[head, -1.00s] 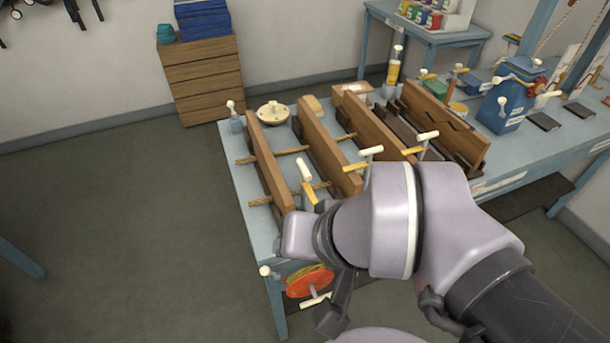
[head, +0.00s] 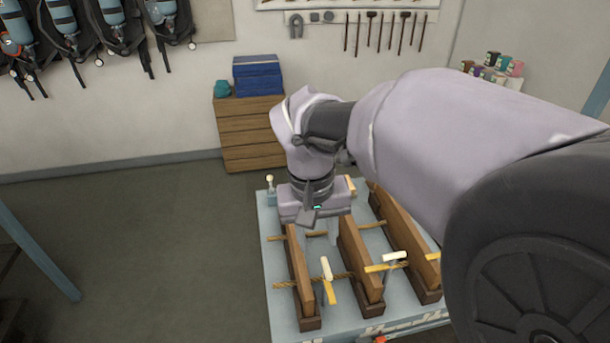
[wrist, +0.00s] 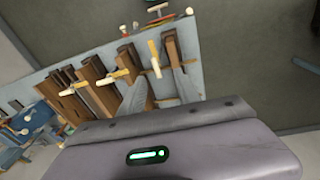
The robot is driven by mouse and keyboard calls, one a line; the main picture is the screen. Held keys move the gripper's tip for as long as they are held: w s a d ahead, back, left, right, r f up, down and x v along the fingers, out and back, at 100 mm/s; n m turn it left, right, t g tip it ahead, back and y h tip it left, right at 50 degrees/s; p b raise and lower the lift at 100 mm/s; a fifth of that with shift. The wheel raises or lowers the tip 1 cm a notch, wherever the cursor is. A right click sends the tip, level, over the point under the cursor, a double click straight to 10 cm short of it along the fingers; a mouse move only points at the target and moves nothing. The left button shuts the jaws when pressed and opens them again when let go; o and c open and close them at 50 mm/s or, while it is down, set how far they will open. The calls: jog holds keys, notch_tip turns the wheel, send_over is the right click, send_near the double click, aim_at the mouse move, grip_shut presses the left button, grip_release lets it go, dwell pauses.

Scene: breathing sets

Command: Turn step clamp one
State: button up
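Wooden clamp boards stand on the blue bench (head: 272,255). The nearest clamp handle (head: 326,268), white with a yellow bar, sits on a threaded rod beside the left board (head: 304,280); in the wrist view it (wrist: 154,55) shows between and beyond my fingertips. A second white-and-yellow handle (head: 393,257) stands to its right. I cannot tell which is step clamp one. My gripper (head: 320,238) points down over the left boards, behind the nearest handle in the head view. In the wrist view its fingers (wrist: 160,82) are apart, with nothing gripped. My arm hides part of the bench.
More boards (head: 405,235) stand to the right, leaving narrow gaps. A small post (head: 269,185) rises at the bench's back left corner. A wooden drawer cabinet (head: 250,130) stands behind. The floor on the left is clear.

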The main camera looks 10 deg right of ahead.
aim_at(326, 268)
jog(key=shift+n+g+h, duration=0.4)
jog(key=shift+h, duration=0.1)
jog(key=w+d+f+b, duration=0.1)
jog(key=f, duration=0.4)
jog(key=w+d+f+b, duration=0.1)
jog(key=f+b, duration=0.1)
jog(key=f, duration=0.4)
jog(key=w+d+f+b, duration=0.1)
jog(key=f, duration=0.5)
jog(key=shift+w+d+f, duration=0.15)
jog(key=shift+w+d, duration=0.1)
jog(key=shift+w, duration=0.1)
grip_shut()
